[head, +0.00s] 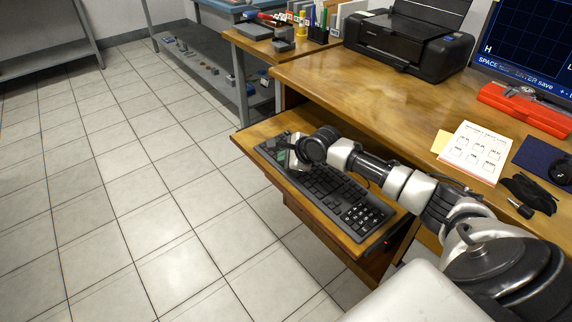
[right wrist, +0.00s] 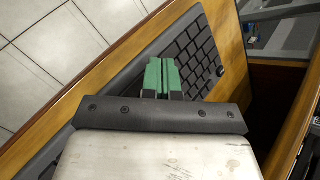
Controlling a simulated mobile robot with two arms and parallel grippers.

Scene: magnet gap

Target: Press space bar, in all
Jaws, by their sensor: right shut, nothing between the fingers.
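A black keyboard (head: 352,208) lies on the pulled-out wooden keyboard tray (head: 247,151) below the desk top. My right arm reaches over it from the right, and my right gripper (head: 287,158) is over the keyboard's left part, pointing down. In the right wrist view the green fingertips (right wrist: 163,75) are together, with nothing between them, over or at the keys of the keyboard (right wrist: 195,50). The space bar cannot be made out; the gripper and arm hide part of the keys. I cannot tell whether the fingertips touch a key. My left gripper is not in view.
A monitor (head: 525,45) at the upper right shows a line with the words SPACE and ENTER save. A black printer (head: 408,45), a red case (head: 525,110), a printed sheet (head: 474,152) and a mouse (head: 561,170) are on the desk. Tiled floor is clear at left.

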